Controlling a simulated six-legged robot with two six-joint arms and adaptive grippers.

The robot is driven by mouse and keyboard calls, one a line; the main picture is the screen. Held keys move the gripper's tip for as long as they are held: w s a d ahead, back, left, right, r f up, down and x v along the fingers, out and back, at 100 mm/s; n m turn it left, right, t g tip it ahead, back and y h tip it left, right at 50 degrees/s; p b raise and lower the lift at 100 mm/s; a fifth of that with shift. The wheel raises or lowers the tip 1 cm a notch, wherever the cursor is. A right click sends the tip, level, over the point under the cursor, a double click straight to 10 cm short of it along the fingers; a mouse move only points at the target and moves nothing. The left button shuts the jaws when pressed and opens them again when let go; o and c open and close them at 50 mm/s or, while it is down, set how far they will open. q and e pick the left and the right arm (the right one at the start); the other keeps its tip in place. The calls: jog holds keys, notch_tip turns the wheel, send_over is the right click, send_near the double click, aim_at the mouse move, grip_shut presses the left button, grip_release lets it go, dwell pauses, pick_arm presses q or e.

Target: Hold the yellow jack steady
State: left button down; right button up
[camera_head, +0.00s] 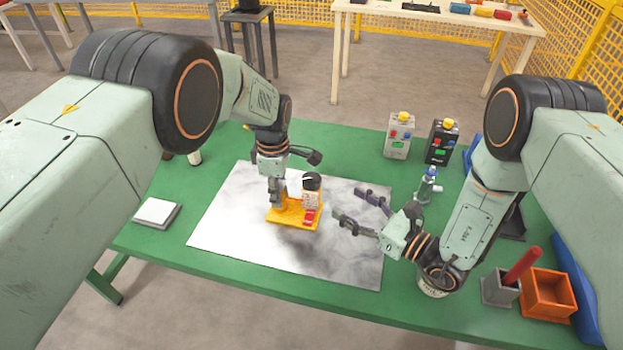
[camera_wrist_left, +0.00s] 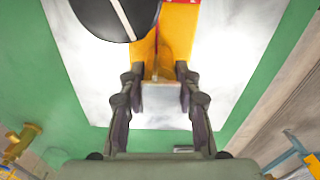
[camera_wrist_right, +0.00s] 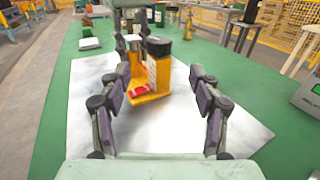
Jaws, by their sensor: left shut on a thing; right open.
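The yellow jack (camera_head: 286,216) sits on the metal sheet, with a yellow base, a pale block topped by a black round cap (camera_head: 312,182), and a red part (camera_head: 310,216) at its front. My left gripper (camera_head: 277,198) comes down from above and is shut on the jack's yellow upright; the left wrist view shows the upright (camera_wrist_left: 160,60) between both fingers. My right gripper (camera_head: 357,209) is open and empty, to the right of the jack and apart from it. In the right wrist view the jack (camera_wrist_right: 150,100) appears ahead, between and beyond the open fingers (camera_wrist_right: 160,105).
The metal sheet (camera_head: 340,255) lies on a green table (camera_head: 240,145). A grey box (camera_head: 398,135), a black box (camera_head: 441,142) and a small bottle (camera_head: 427,187) stand behind my right arm. An orange bin (camera_head: 548,293) and a grey holder (camera_head: 499,289) are front right. A white pad (camera_head: 157,212) lies left.

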aim_at(319, 185)
jog(key=x, duration=1.1)
jog(key=shift+w+a, duration=0.2)
jog(key=shift+a, duration=0.1)
jog(key=shift+c, duration=0.4)
jog(key=c, duration=1.1)
